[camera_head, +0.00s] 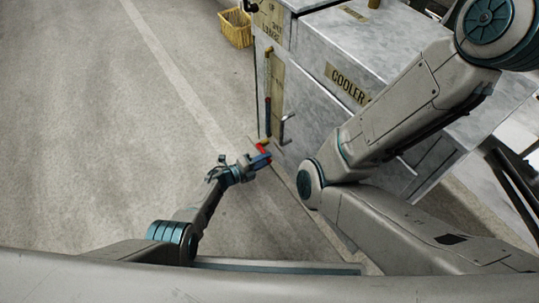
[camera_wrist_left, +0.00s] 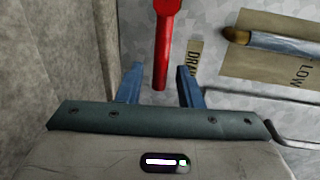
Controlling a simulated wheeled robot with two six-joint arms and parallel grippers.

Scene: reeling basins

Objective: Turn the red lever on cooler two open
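The red lever (camera_head: 262,148) sits low on the front of a grey marble-patterned cabinet (camera_head: 310,100) whose label reads "COOLER"; its number is hidden behind my right arm. In the left wrist view the red lever (camera_wrist_left: 164,38) hangs as a long bar, its lower end between the fingers. My left gripper (camera_head: 264,160) is at the lever, and in the wrist view its two blue fingers (camera_wrist_left: 160,72) stand apart with a gap on each side of the bar. I cannot tell whether either finger touches it. My right gripper is out of view.
A "DRAIN"-like label (camera_wrist_left: 195,58) and a gauge tube on a "LOW" plate (camera_wrist_left: 275,42) are right of the lever. A bent metal handle (camera_head: 286,128) juts from the cabinet front. A yellow basket (camera_head: 236,28) stands behind. The floor at left is clear.

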